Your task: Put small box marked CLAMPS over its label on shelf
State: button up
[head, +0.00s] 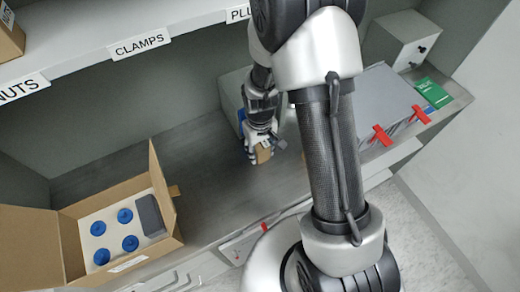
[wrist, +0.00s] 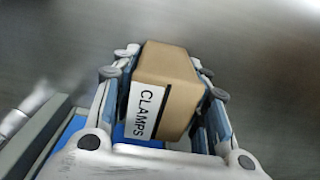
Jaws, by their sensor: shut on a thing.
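The small brown box marked CLAMPS (wrist: 175,80) is between the fingers of my gripper (wrist: 165,85) in the wrist view, its white label facing the camera's lower left. My gripper is shut on it. In the head view my gripper (head: 262,150) is low over the grey counter with the box (head: 264,155) at its tips, partly hidden by the fingers. I cannot tell whether the box touches the counter. The CLAMPS label (head: 142,45) is on the front edge of the white shelf (head: 100,62), up and left of my gripper, between the NUTS and PLU... labels.
An open cardboard carton (head: 165,250) with blue-topped items stands at the front left of the counter. A small brown box (head: 8,38) sits on the shelf at far left. Counter (head: 210,180) middle is clear.

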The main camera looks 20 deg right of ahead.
jog(key=shift+f, duration=0.1)
jog(key=o, duration=1.2)
